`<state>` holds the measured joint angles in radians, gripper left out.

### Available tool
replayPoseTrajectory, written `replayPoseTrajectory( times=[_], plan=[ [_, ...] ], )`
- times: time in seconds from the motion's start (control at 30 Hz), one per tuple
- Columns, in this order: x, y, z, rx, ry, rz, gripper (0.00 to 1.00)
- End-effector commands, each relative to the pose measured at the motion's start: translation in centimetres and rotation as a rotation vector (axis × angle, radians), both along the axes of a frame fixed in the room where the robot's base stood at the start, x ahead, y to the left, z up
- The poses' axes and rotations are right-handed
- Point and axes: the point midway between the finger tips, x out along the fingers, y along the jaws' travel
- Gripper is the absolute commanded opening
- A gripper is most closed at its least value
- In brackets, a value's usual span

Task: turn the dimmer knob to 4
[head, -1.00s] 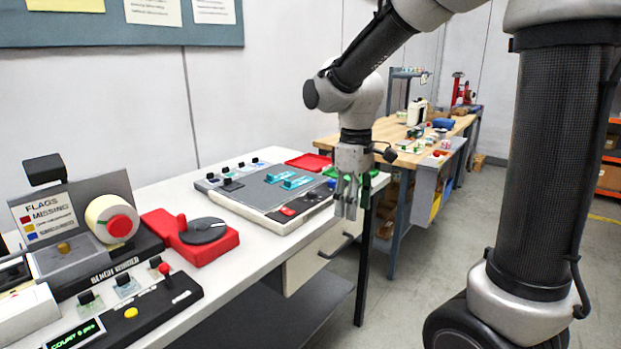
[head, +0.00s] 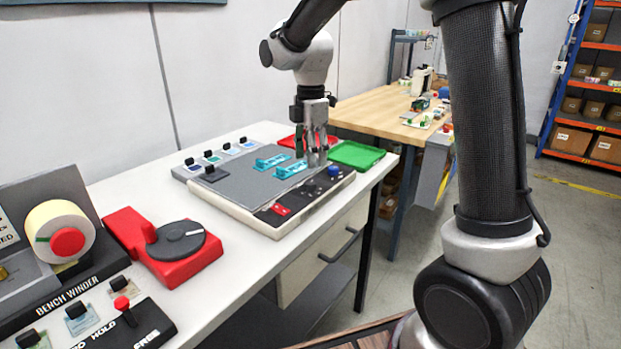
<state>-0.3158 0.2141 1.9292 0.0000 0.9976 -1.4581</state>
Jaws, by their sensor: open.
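A small round blue knob (head: 335,170) sits on the black control strip (head: 300,193) along the front of a grey-topped flat panel (head: 232,188). It looks like the dimmer knob, but its scale marks and setting are too small to read. My gripper (head: 316,163) points down over the right part of the panel, just left of the blue knob in the picture. Its fingers are open and hold nothing. I cannot tell the exact height of the fingertips above the panel.
A red switch (head: 281,209) is on the same strip. Teal pieces (head: 270,162) lie on the panel. Behind it are a red tray (head: 300,141) and a green tray (head: 358,155). A red unit with a dark dial (head: 175,240) and a bench winder (head: 65,285) stand left.

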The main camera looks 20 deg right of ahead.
Motion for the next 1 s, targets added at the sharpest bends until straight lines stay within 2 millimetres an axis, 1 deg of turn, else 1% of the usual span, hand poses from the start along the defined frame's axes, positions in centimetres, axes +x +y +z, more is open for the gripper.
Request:
replayPoseTrajectory(
  times=[0.17, 0.4, 0.5, 0.63, 0.87, 1.0],
  plan=[
    [-0.1, 0.0, -2.0, -0.001, 0.004, 0.014, 0.48],
    [-0.1, 0.0, -6.0, -0.002, 0.005, 0.012, 0.48],
    [-0.1, 0.0, -7.0, -0.001, 0.003, 0.012, 0.48],
    [-0.1, 0.0, -7.7, 0.0, 0.002, 0.012, 0.48],
    [0.0, 0.0, -7.7, 0.0, 0.001, 0.011, 0.48],
    [0.0, 0.0, -7.7, 0.0, 0.001, 0.011, 0.22]
  ],
)
